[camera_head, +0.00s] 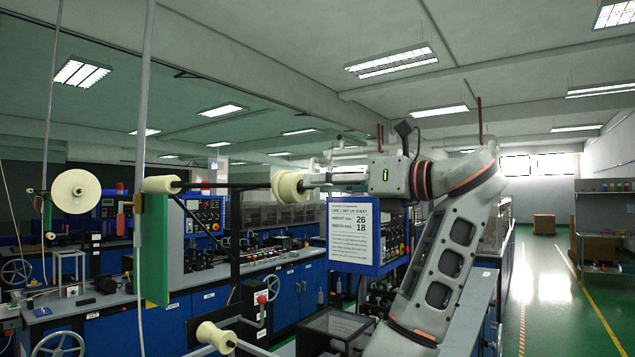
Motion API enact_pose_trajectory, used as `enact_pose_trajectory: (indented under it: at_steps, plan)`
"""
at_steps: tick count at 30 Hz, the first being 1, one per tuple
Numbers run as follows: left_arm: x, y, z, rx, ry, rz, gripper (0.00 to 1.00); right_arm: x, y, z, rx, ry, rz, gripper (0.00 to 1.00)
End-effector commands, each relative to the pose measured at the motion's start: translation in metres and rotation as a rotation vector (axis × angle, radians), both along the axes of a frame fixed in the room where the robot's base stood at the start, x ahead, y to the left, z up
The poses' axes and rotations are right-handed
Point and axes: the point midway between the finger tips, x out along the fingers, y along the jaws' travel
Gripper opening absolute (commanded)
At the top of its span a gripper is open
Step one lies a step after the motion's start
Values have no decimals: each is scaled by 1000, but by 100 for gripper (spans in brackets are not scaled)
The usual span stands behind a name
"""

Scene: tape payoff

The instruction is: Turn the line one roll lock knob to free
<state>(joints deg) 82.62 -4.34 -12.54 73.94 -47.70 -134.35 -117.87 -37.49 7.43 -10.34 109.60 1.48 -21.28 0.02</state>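The line one roll lock knob cannot be told apart with certainty. A cream flanged hub (287,187) sits at the right end of a dark horizontal shaft (225,185). The gripper's grey body with a green light is just right of the fingers. A white sheet headed line 1 set up sheet (353,232), with 26 and 18, hangs below the gripper. My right gripper is not in view.
A cream roller (160,184) and a green panel (154,250) stand at the left, near a thin pole. A cream spool (215,337) is low in front. Blue cabinets (290,298) line the back.

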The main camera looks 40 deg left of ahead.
Motion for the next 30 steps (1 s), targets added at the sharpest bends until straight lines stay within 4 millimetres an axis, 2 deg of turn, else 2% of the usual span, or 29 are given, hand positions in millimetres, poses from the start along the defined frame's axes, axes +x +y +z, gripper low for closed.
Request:
enact_pose_trajectory:
  at_steps: [6,14,15,18,19,30]
  plan:
    - [-2,18,0,1,1,1,31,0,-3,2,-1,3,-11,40]
    - [-2,20,0,1,1,0,31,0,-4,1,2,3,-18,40]
    - [-2,20,0,1,1,0,28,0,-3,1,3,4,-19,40]
    - [-2,20,0,1,1,0,2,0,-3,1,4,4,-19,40]
    - [-2,20,0,1,1,0,0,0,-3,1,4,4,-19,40]
    - [-2,19,0,4,-30,-1,0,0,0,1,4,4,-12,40]
